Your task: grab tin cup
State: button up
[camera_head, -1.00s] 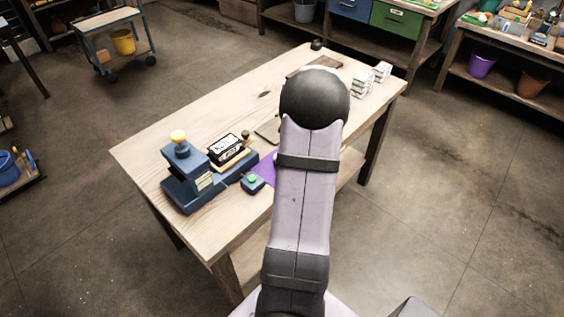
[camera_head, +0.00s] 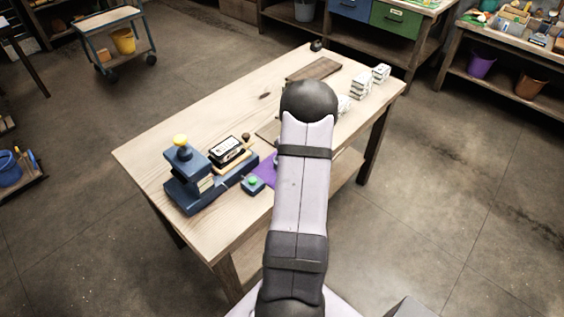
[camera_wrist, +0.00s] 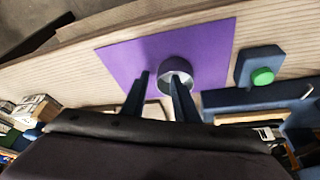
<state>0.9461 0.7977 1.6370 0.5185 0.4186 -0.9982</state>
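The tin cup (camera_wrist: 174,68), a round grey metal vessel, stands on a purple mat (camera_wrist: 125,62) in the wrist view. My gripper (camera_wrist: 160,74) is open, with its two dark fingers apart. The right fingertip overlaps the cup's near rim in the picture, and the left fingertip is over the mat to the cup's left. I cannot tell whether the right finger touches the cup or reaches inside it. In the head view the mat (camera_head: 265,172) shows beside my arm, which hides my gripper and most of that area.
A small blue box with a green button (camera_wrist: 262,76) sits right of the mat. A blue press-like device with a yellow knob (camera_head: 181,141) is at the table's left end. White stacked blocks (camera_head: 361,84) and a dark board (camera_head: 314,69) lie toward the back. The table's left rear is clear.

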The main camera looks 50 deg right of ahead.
jog(key=shift+w+f, duration=0.15)
jog(key=shift+f, duration=0.2)
grip_shut()
jog(key=shift+r, duration=0.1)
